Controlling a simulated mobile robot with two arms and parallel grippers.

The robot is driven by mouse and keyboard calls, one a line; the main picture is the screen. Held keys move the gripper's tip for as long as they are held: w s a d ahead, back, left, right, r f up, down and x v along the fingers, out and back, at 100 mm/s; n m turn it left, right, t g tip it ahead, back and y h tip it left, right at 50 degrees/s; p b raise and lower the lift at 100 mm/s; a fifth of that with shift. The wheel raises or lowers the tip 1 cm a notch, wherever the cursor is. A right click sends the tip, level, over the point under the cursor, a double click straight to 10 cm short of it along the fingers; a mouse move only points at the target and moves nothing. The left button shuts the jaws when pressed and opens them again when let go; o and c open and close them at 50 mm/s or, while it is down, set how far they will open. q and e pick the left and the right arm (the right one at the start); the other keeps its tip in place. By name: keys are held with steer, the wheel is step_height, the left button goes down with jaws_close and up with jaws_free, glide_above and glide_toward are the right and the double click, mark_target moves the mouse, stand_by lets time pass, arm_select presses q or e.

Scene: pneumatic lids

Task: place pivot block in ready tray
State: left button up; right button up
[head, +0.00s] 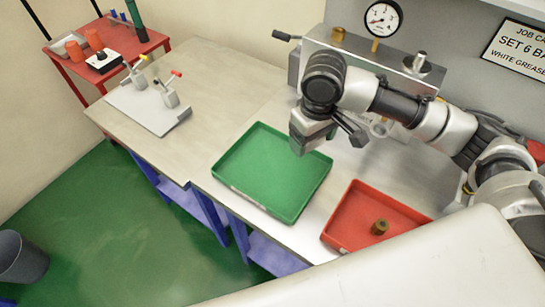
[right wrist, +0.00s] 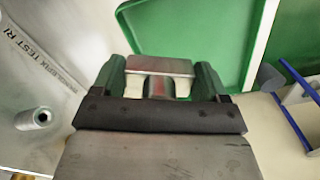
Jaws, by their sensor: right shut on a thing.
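My right gripper (head: 306,140) hangs over the back right side of the green tray (head: 238,205) in the head view. In the right wrist view the gripper (right wrist: 160,84) is shut on a small silver-grey metal block, which I take for the pivot block (right wrist: 160,65). The block sits between the two fingers and its lower part is hidden. The green tray also shows beyond the fingers in the right wrist view (right wrist: 185,35). The tray looks empty in the parts that show. My left gripper is not in view.
A red tray (head: 350,215) with a brass-coloured part (head: 380,227) stands right of the green tray. A metal test fixture with a gauge (head: 382,18) stands behind. A grey plate with two toggle clamps (head: 150,105) lies at left. Bare bench (head: 215,85) lies between.

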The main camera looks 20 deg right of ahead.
glide_toward(275, 172)
steer(key=shift+s+d+f+p, duration=0.2)
steer(key=shift+d+f+p, duration=0.25)
steer(key=shift+d, duration=0.35)
steer(key=shift+w+a+f, duration=0.25)
steer(key=shift+a+f, duration=0.65)
step_height(275, 172, down, 3)
steer(key=shift+f+p, duration=0.15)
steer(key=shift+p, duration=0.15)
steer(key=shift+f, duration=0.2)
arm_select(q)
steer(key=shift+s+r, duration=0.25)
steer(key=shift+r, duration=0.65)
arm_select(e)
steer(key=shift+f, duration=0.1)
steer(key=o, duration=1)
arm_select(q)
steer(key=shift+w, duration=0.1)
